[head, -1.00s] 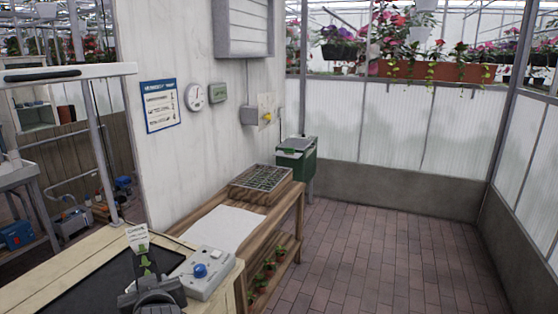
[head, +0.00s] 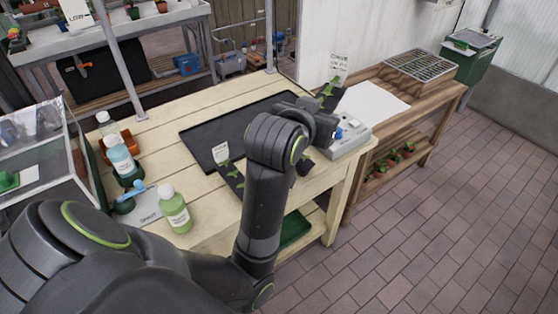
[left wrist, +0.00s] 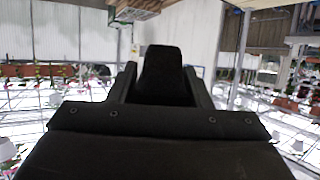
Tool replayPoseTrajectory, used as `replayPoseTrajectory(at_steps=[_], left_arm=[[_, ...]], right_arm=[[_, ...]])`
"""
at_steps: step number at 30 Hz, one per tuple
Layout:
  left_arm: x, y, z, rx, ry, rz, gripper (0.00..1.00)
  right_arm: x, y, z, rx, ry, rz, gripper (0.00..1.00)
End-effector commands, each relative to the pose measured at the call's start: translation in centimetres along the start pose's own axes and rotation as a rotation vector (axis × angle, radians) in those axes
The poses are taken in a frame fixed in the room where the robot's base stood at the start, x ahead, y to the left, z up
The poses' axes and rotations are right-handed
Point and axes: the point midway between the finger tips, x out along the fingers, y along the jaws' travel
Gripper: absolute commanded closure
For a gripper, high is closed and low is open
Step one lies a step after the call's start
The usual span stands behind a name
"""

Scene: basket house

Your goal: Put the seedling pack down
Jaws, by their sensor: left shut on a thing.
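My left arm reaches in from the lower left over the cream workbench (head: 205,115). My left gripper (head: 322,122) is above the bench's right end, shut, with its fingertips partly hidden. A seedling pack with a white label (head: 340,68) and green leaves shows just beyond the gripper; contact between them is hidden. Another labelled seedling pack (head: 234,180) is nearer, partly behind my arm. A wide black tray (head: 215,133) lies on the bench. In the left wrist view, a dark block (left wrist: 165,75) fills the space at the gripper's front; no leaves show there. My right gripper is out of view.
A grey box with a blue knob (head: 352,140) sits at the bench's right end. Bottles (head: 174,210) stand at the left. A wooden table (head: 425,103) behind holds a white sheet (head: 372,108) and a cell tray (head: 421,64). Brick floor is clear at right.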

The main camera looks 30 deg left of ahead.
Motion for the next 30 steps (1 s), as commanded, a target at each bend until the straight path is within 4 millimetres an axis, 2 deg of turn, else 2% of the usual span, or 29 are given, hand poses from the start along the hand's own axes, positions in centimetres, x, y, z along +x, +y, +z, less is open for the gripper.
replayPoseTrajectory(at_steps=[6,15,24,30], left_arm=[[3.4,-2.9,3.2,-0.095,-0.01,-0.234,0.82],[6.8,-7.7,8.4,-0.247,-0.006,-0.62,0.82],[8.0,-11.2,13.2,-0.371,-0.001,-0.915,0.82],[8.1,-11.9,14.5,-0.405,0.001,-0.983,0.82]], right_arm=[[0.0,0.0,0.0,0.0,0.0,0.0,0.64],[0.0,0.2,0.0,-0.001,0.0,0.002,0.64],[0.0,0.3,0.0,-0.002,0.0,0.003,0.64],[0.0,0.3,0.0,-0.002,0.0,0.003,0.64]])
